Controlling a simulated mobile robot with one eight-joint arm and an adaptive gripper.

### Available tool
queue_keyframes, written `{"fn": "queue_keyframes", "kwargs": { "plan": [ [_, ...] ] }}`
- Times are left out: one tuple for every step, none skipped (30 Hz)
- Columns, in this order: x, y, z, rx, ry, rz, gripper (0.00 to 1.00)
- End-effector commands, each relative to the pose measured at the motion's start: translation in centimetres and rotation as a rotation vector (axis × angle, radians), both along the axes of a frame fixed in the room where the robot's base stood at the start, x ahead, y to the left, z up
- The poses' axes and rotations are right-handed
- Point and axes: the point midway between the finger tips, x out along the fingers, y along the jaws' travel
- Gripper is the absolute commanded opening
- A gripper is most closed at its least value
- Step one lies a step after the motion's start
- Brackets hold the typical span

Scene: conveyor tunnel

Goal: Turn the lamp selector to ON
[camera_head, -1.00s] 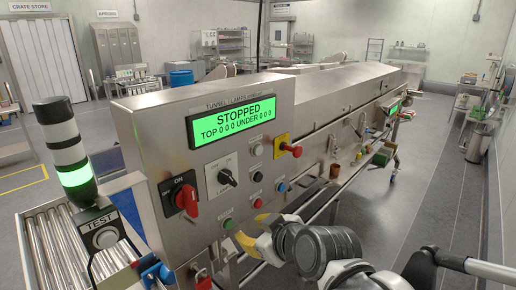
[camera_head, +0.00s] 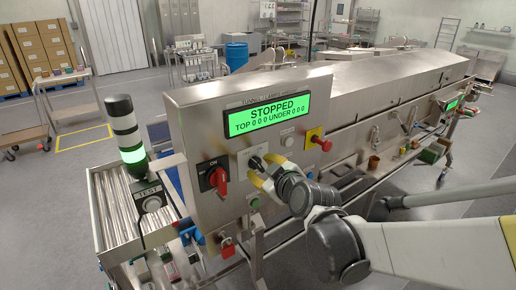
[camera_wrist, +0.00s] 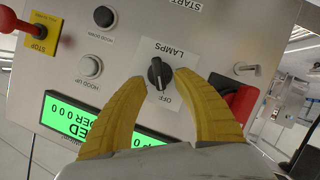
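The lamp selector (camera_wrist: 159,73) is a black knob on a white LAMPS plate (camera_wrist: 178,52); the wrist view shows the panel upside down. The knob's lower end there points near the OFF mark; the ON mark is not visible. My gripper (camera_wrist: 161,80) has two curved yellow fingers, open, with tips on either side of the knob. A gap shows between each finger and the knob, and I cannot tell their depth from the panel. In the head view the selector (camera_head: 255,162) is partly covered by my gripper (camera_head: 261,171).
A red rotary switch (camera_head: 215,178) sits left of the selector. A red stop button on a yellow plate (camera_head: 318,139) and several push buttons are close by. The green display (camera_head: 266,115) above reads STOPPED.

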Motion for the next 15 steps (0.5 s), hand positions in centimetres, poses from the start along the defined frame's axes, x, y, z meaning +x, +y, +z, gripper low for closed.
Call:
{"fn": "queue_keyframes", "kwargs": {
  "plan": [
    [0.7, 0.3, -0.2, 0.000, 0.000, 0.000, 0.35],
    [0.9, 0.4, -0.3, 0.000, 0.000, 0.000, 0.35],
    [1.3, 0.5, -0.5, -0.001, 0.000, 0.000, 0.35],
    [1.5, 0.6, -0.6, -0.001, 0.000, 0.000, 0.35],
    [1.7, 0.7, -0.6, -0.001, 0.000, 0.000, 0.35],
    [1.9, 0.7, -0.7, -0.001, 0.000, 0.000, 0.35],
    [2.0, 0.8, -0.7, 0.000, 0.001, -0.001, 0.35],
    [2.0, 0.8, -0.8, 0.000, 0.001, -0.001, 0.35],
    [2.1, 0.8, -0.8, 0.000, 0.001, -0.001, 0.35],
    [2.1, 0.8, -0.8, 0.000, 0.001, -0.001, 0.35],
    [2.1, 0.8, -0.8, 0.000, 0.001, -0.001, 0.35],
    [2.1, 0.8, -0.8, 0.000, 0.001, -0.001, 0.35],
    [2.1, 0.8, -0.8, 0.000, 0.001, -0.001, 0.35],
    [2.1, 0.8, -0.8, 0.000, 0.001, -0.001, 0.35],
    [2.1, 0.8, -0.8, 0.000, 0.001, -0.001, 0.35]
  ]
}}
